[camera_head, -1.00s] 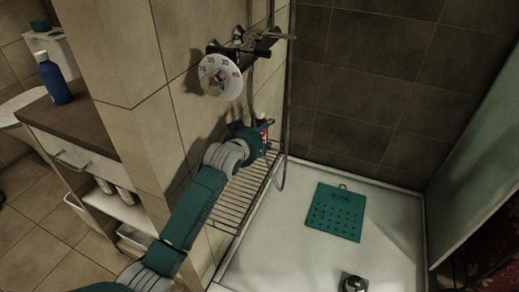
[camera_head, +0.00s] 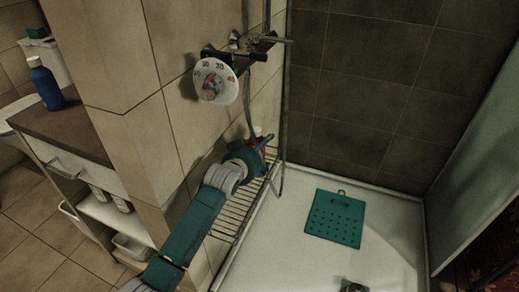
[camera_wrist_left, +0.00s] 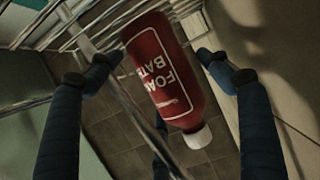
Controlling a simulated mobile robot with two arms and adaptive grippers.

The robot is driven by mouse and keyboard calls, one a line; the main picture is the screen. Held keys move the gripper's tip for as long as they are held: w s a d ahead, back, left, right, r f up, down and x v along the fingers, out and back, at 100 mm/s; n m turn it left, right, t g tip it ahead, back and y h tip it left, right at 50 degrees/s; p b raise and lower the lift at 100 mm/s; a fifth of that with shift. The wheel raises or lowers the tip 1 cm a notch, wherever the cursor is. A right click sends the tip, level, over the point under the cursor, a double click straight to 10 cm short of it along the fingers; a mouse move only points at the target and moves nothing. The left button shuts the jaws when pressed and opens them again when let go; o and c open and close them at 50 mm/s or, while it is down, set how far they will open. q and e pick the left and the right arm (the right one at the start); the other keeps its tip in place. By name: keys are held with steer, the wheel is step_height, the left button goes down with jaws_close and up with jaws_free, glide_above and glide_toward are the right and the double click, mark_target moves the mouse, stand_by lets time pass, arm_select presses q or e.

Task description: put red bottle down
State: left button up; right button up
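The red bottle (camera_wrist_left: 165,70) has a white cap and white "FOAM BATH" lettering. In the left wrist view it lies across the picture beside the wire rack (camera_wrist_left: 78,35), its cap towards the bottom. My left gripper's blue fingers (camera_wrist_left: 155,58) are spread on both sides of the bottle, with gaps visible between tips and bottle. In the head view my left gripper (camera_head: 266,152) is at the far end of the wire rack (camera_head: 228,222), with a bit of the red bottle (camera_head: 263,143) showing behind it. Whether the bottle rests on the rack is unclear.
A tiled wall with a round shower dial (camera_head: 214,82) stands above my left arm. A shower hose hangs close to the gripper. A green mat (camera_head: 336,218) lies in the white shower tray (camera_head: 290,240). A blue bottle (camera_head: 46,84) stands on the cabinet at left.

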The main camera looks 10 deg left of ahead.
arm_select(q)
steer(key=shift+r, duration=0.1)
steer(key=shift+s+r, duration=0.15)
steer(key=shift+p+v, duration=0.45)
steer(key=shift+v, duration=0.65)
steer(key=p+v, duration=0.1)
steer(key=v, duration=0.8)
steer(key=shift+p, duration=0.4)
arm_select(e)
step_height(320, 180, down, 9)
steer(key=s, duration=0.3)
steer(key=shift+d+g, duration=0.25)
steer(key=shift+g, duration=0.15)
arm_select(q)
steer(key=shift+s+a, duration=0.15)
